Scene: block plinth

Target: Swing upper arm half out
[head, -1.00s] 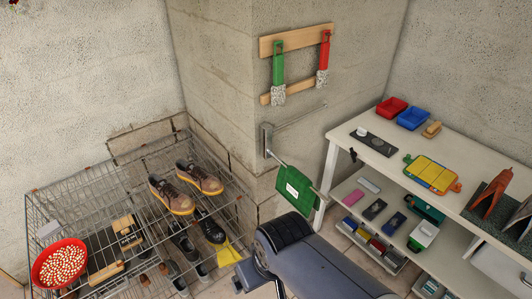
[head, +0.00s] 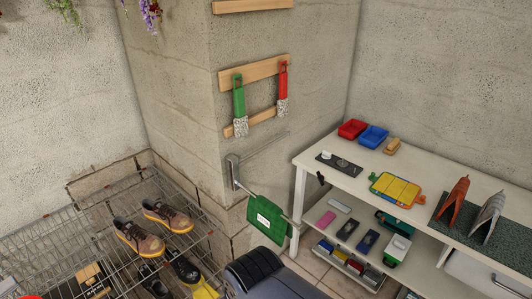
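A wall rack has a grey bracket (head: 233,172) on the concrete pillar, near the middle of the head view. Its upper arm (head: 266,143) is a thin pale bar that appears to lie close along the wall, pointing right. Its lower arm (head: 247,190) stands out from the wall, and a green cloth (head: 268,219) with a white label hangs on it. Part of my own dark arm shows at the bottom edge, below the green cloth. My gripper is not in the picture, and nothing visible touches the rack.
Above the rack, a green brush (head: 239,104) and a red brush (head: 283,90) hang from a wooden rail (head: 252,72). A white workbench (head: 325,175) with trays and tools stands close to the right. A wire shelf (head: 95,213) with shoes stands at left.

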